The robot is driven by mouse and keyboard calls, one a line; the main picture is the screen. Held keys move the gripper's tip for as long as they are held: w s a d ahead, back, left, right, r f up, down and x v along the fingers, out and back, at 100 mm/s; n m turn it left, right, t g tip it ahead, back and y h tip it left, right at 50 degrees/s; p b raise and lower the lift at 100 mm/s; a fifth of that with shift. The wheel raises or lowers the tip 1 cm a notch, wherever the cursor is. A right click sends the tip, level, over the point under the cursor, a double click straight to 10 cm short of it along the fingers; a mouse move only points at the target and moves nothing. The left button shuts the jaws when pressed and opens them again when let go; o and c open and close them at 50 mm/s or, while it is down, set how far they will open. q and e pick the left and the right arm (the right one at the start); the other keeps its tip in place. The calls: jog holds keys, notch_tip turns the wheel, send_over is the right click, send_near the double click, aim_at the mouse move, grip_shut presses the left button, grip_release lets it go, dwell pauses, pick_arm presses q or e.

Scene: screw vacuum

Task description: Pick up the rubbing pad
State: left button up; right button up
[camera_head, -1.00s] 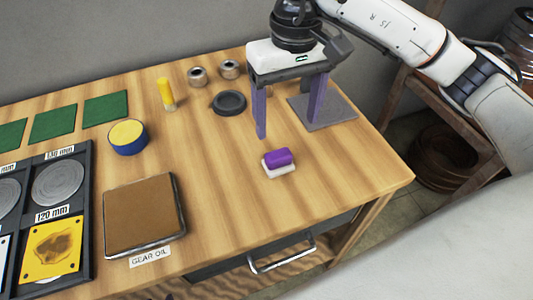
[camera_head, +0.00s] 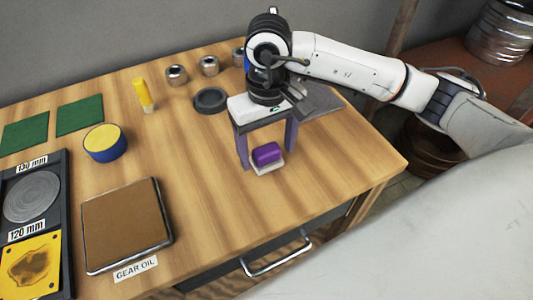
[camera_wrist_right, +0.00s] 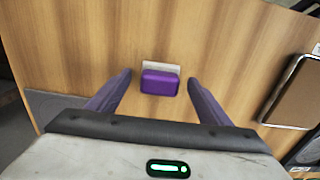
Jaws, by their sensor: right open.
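The rubbing pad (camera_head: 267,154) is a small purple block on a white base, lying on the wooden table near its right front part. My right gripper (camera_head: 268,160) is open and points down over the pad, one purple finger to each side of it. In the right wrist view the pad (camera_wrist_right: 160,83) shows between the two spread fingertips (camera_wrist_right: 160,77), with a gap on each side. Whether the fingertips have come down to the pad's height is hard to tell. My left gripper is not in view.
A dark grey ring (camera_head: 210,100) and metal cylinders (camera_head: 209,66) stand behind. A grey plate (camera_head: 320,103) lies behind my right gripper. A brown tray (camera_head: 125,225) labelled gear oil is to the left. The table (camera_head: 215,190) is bare between tray and pad.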

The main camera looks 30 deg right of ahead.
aim_at(267, 151)
jog(key=shift+f, duration=0.7)
jog(key=c, duration=1.1)
notch_tip(267, 151, up, 10)
jog(key=shift+r, duration=0.1)
jog(key=shift+c, duration=0.2)
